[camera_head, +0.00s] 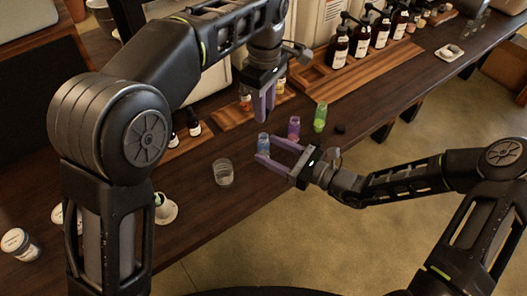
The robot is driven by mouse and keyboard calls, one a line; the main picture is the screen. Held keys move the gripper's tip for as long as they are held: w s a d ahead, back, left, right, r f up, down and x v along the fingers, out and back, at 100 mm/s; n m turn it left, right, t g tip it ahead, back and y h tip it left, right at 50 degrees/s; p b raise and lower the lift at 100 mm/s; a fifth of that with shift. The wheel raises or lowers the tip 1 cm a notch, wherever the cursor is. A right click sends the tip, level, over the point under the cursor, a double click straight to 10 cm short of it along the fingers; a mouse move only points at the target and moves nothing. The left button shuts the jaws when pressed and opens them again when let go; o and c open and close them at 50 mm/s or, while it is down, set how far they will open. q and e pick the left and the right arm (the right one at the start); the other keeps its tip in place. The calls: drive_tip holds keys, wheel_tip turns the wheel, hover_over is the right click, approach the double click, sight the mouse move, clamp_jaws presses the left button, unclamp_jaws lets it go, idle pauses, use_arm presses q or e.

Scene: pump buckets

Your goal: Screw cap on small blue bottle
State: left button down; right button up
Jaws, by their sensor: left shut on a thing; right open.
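The small blue bottle (263,142) stands upright and uncapped, as far as I can tell, on the dark wooden counter. My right gripper (266,148) is open, with its two purple fingers pointing left, one on each side of the blue bottle. My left gripper (264,120) points down just above and behind the bottle, its purple fingers close together. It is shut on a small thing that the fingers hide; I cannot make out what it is. A small black cap (340,128) lies on the counter at the right.
A purple bottle (294,128) and a green bottle (320,117) stand close by on the right. A clear glass (223,172) stands to the left. Dark pump bottles (339,48) line the back. The counter's front edge is close to my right gripper.

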drive_tip(key=shift+x, duration=1.4)
clamp_jaws()
idle(0.5)
